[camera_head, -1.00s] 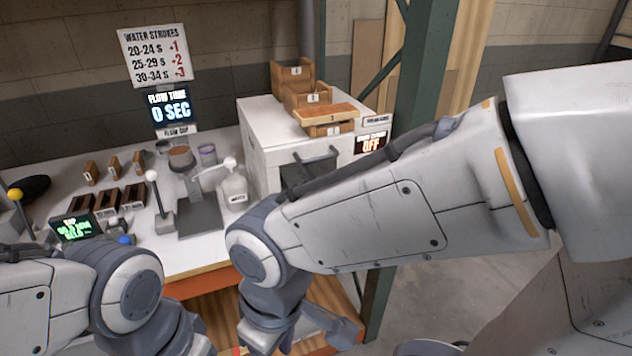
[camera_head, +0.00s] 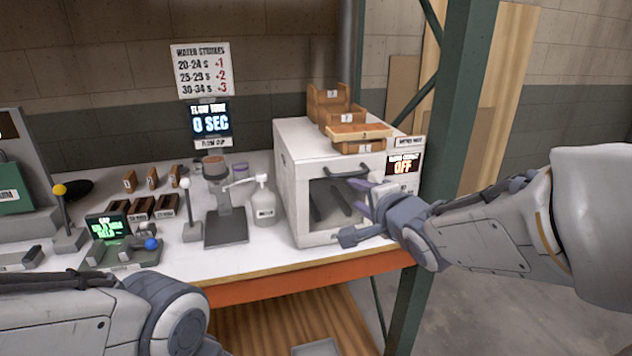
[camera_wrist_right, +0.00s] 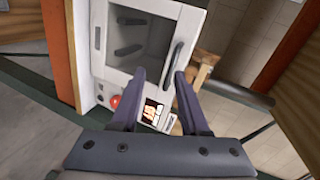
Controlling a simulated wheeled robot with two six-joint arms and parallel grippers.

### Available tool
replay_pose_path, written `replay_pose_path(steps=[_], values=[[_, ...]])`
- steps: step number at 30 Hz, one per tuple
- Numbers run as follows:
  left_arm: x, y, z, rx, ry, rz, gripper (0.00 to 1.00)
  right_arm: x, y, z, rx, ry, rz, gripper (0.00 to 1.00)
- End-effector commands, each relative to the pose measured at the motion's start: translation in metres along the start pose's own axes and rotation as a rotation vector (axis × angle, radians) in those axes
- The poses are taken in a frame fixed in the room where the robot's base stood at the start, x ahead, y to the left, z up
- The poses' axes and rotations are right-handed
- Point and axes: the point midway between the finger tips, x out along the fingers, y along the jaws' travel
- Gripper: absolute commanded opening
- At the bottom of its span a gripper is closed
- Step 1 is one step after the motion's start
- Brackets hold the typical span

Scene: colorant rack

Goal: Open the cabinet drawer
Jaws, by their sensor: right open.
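The white cabinet (camera_head: 300,190) stands at the right end of the workbench, its windowed front panel looking shut. Dark rails show behind the window. A dark bar handle (camera_head: 347,171) runs along the top of the front; it also shows in the right wrist view (camera_wrist_right: 175,66). My right gripper (camera_head: 354,213) is open and empty in front of the cabinet's right side, below the handle. In the right wrist view its fingers (camera_wrist_right: 160,73) are spread, with the handle beyond the right fingertip; contact cannot be told. My left arm shows at bottom left, its gripper out of view.
A white bottle (camera_head: 264,202) and a cup stand (camera_head: 226,222) are left of the cabinet. A green post (camera_head: 440,170) rises to the right.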

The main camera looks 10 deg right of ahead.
Motion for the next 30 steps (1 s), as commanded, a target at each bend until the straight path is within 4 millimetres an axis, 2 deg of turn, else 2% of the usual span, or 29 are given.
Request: replay_pose_path(steps=[1,3,11,23,30], values=[[0.004,0.000,0.000,0.000,0.000,0.000,0.50,0.000,-0.002,-0.010,0.057,0.013,-0.037,0.45],[0.005,0.000,0.000,0.000,0.000,0.000,0.50,-0.001,-0.008,-0.016,0.113,0.016,-0.075,0.45],[-0.009,0.001,-0.001,0.000,0.000,0.000,0.50,0.008,-0.018,-0.017,0.159,0.003,-0.099,0.45],[-0.058,0.004,-0.003,0.000,0.000,0.000,0.50,0.050,-0.023,-0.019,0.154,0.008,-0.095,0.45],[-0.095,0.007,-0.005,0.000,0.000,0.000,0.50,0.064,-0.028,-0.020,0.156,0.004,-0.095,0.45]])
